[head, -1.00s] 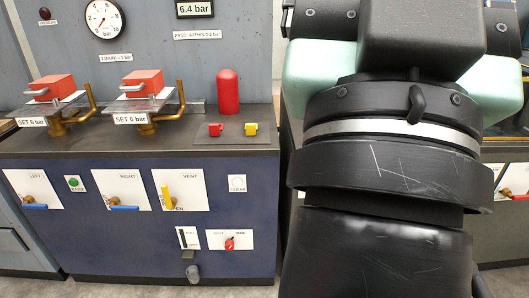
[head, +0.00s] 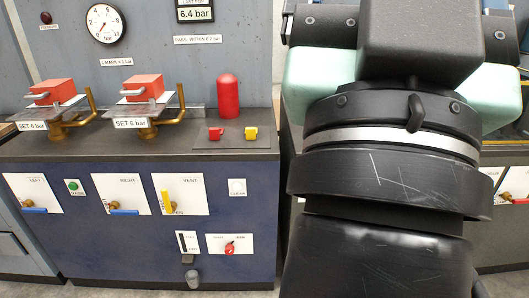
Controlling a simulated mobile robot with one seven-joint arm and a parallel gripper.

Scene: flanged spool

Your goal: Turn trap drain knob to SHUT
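A small red knob (head: 229,249) sits on a white label plate (head: 243,242) low on the right part of the blue cabinet front in the head view. It looks like the trap drain knob. A dark pointer on it tilts up and to the right, between two words too small to read surely. My arm fills the right side of the view, to the right of the knob and apart from it. My gripper's fingers do not show, so its state is hidden.
Left, right and vent valve plates (head: 180,194) line the cabinet front (head: 100,240). A dark slot gauge (head: 188,241) is left of the knob, above a grey cup (head: 193,279). The counter holds two red-topped valves (head: 149,86) and a red cylinder (head: 228,95).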

